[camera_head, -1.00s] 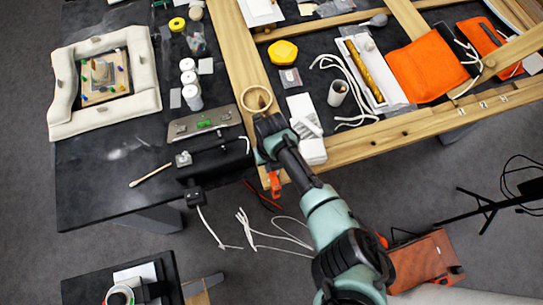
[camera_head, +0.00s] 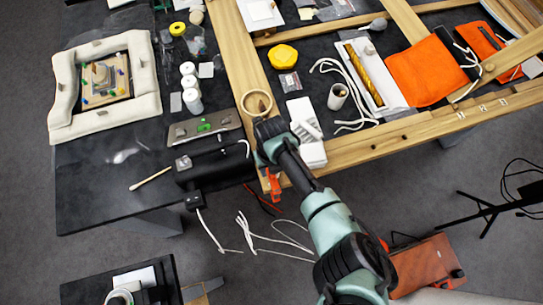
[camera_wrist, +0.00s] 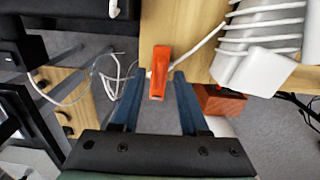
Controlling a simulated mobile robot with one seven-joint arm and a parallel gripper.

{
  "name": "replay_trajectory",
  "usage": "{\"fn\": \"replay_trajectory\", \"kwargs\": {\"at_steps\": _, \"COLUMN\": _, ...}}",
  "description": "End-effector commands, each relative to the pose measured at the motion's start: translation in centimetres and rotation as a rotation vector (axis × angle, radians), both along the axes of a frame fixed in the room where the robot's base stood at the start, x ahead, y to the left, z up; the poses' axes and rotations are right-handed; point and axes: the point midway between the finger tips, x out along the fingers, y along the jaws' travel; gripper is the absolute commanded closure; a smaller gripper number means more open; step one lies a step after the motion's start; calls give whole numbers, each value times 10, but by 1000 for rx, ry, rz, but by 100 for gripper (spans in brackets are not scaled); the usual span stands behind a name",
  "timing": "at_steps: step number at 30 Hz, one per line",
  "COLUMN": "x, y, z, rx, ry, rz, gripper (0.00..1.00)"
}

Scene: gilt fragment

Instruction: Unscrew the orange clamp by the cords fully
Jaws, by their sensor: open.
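The orange clamp (camera_wrist: 160,72) sits at the edge of the wooden frame in the wrist view, upright in the picture. It also shows in the head view (camera_head: 274,184), beside my arm at the frame's corner. My gripper (camera_wrist: 159,80) is open, with its two blue fingers on either side of the clamp's lower part. Gaps show between each finger and the clamp, so it is not gripped. White cords (camera_wrist: 110,75) hang to the left of the clamp in the wrist view and show below the table edge in the head view (camera_head: 262,230).
The wooden frame (camera_wrist: 185,25) lies behind the clamp. A white block wrapped in cord (camera_wrist: 255,65) stands close on the right. A black device (camera_head: 215,165) sits left of the clamp on the dark table. Open floor lies below the table edge.

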Motion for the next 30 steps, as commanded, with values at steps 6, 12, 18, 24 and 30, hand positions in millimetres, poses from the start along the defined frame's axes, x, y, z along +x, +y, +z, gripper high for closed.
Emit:
{"fn": "replay_trajectory", "kwargs": {"at_steps": 6, "x": 1, "y": -1, "z": 25, "rx": 1, "ry": -5, "rz": 0, "gripper": 56}}
{"fn": "replay_trajectory", "kwargs": {"at_steps": 12, "x": 1, "y": 0, "z": 58, "rx": 1, "ry": -6, "rz": 1, "gripper": 56}}
{"fn": "replay_trajectory", "kwargs": {"at_steps": 18, "x": 1, "y": -1, "z": 93, "rx": 0, "ry": -6, "rz": 1, "gripper": 56}}
{"fn": "replay_trajectory", "kwargs": {"at_steps": 24, "x": 1, "y": 0, "z": 118, "rx": 0, "ry": -5, "rz": 2, "gripper": 56}}
{"fn": "replay_trajectory", "kwargs": {"at_steps": 30, "x": 0, "y": 0, "z": 127, "rx": 0, "ry": -3, "rz": 0, "gripper": 56}}
